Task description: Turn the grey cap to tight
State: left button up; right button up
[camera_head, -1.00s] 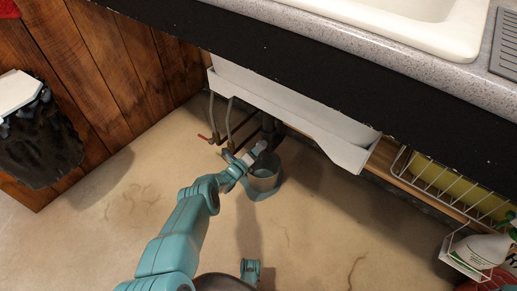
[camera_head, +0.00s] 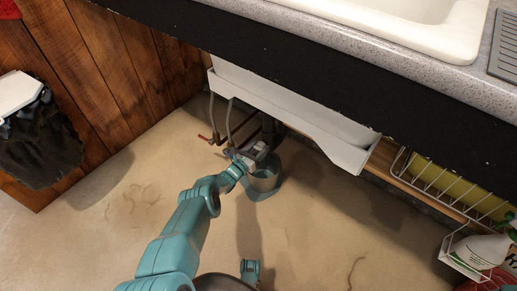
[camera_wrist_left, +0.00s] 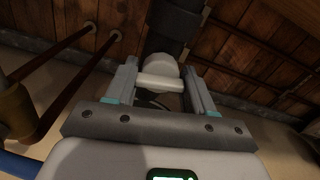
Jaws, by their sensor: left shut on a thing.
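The grey cap (camera_wrist_left: 160,78) is a pale, rounded piece with a flat bar across it, seen in the left wrist view under a dark pipe (camera_wrist_left: 172,25). My left gripper (camera_wrist_left: 162,88) is shut on the cap, with one finger on each side of it. In the head view my left gripper (camera_head: 257,151) is under the sink, just above and beside a bucket (camera_head: 264,182). The cap is too small and covered to make out there. How tight the cap is cannot be told.
Thin pipes with a red-handled valve (camera_head: 206,139) run down just left of the gripper. A white apron panel (camera_head: 290,112) of the sink hangs above. A wire rack (camera_head: 440,185) with a spray bottle (camera_head: 482,250) is at right. The floor in front is clear.

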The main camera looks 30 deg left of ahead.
pick_arm(q)
jog(key=shift+r+m, duration=0.1)
jog(key=shift+m, duration=0.8)
jog(key=o, duration=1)
jog(key=shift+o, duration=0.2)
